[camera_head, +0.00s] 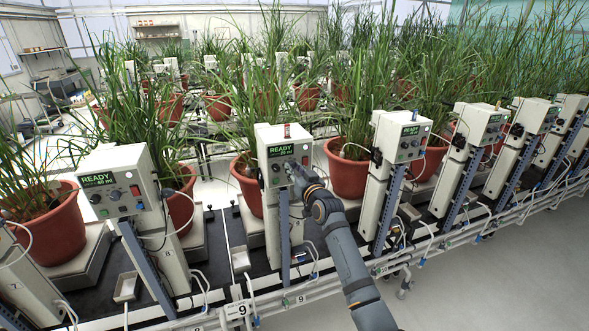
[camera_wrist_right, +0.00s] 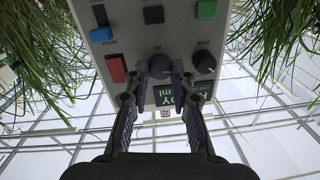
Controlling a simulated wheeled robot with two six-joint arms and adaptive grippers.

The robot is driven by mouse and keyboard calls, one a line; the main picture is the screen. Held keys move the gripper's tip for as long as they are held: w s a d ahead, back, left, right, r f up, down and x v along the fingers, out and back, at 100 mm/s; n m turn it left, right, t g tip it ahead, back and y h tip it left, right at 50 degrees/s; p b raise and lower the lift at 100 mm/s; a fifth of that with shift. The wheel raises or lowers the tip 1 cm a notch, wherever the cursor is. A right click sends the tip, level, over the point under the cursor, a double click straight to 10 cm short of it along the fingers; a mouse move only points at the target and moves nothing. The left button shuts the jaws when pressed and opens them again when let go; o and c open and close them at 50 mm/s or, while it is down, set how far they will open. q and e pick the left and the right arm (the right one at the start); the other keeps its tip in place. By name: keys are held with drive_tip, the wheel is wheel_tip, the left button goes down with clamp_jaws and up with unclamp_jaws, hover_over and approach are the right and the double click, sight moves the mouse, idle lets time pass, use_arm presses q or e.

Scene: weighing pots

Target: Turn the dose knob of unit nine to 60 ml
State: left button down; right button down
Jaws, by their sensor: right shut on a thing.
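Unit nine is a pale upright control box (camera_head: 274,137) in the middle of the head view, with a READY display (camera_head: 281,151) whose lower line is too small to read. My right gripper (camera_head: 294,172) is at the front panel of this box and covers part of it. In the right wrist view the panel is upside down. There my right gripper (camera_wrist_right: 162,70) is shut on a dark round knob (camera_wrist_right: 160,65), one finger on each side. A second dark knob (camera_wrist_right: 204,62) is beside it, clear of the fingers. My left gripper is not in view.
A red button (camera_wrist_right: 116,69) and a green button (camera_wrist_right: 206,9) are close by on the panel. Similar boxes stand left (camera_head: 115,165) and right (camera_head: 404,131). Potted plants (camera_head: 347,170) stand behind. A white pipe rail runs along the bench front.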

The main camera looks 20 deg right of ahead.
drive_tip(key=m+p, duration=0.2)
drive_tip(key=m, duration=0.3)
drive_tip(key=shift+r+p, duration=0.1)
drive_tip(key=shift+p, duration=0.25)
drive_tip(key=m+p, duration=0.2)
drive_tip(key=m, duration=0.2)
drive_tip(key=m+p, duration=0.1)
drive_tip(key=m, duration=0.2)
drive_tip(key=shift+m+t+h, duration=0.3)
drive_tip(key=shift+m, duration=0.1)
drive_tip(key=shift+f+m+p, duration=0.15)
drive_tip(key=shift+m+p, duration=0.3)
drive_tip(key=shift+m, duration=0.55)
drive_tip(key=shift+f+m+p, duration=0.15)
drive_tip(key=shift+m+p, duration=0.25)
drive_tip(key=shift+m, duration=0.6)
drive_tip(key=c, duration=1.1)
unclamp_jaws()
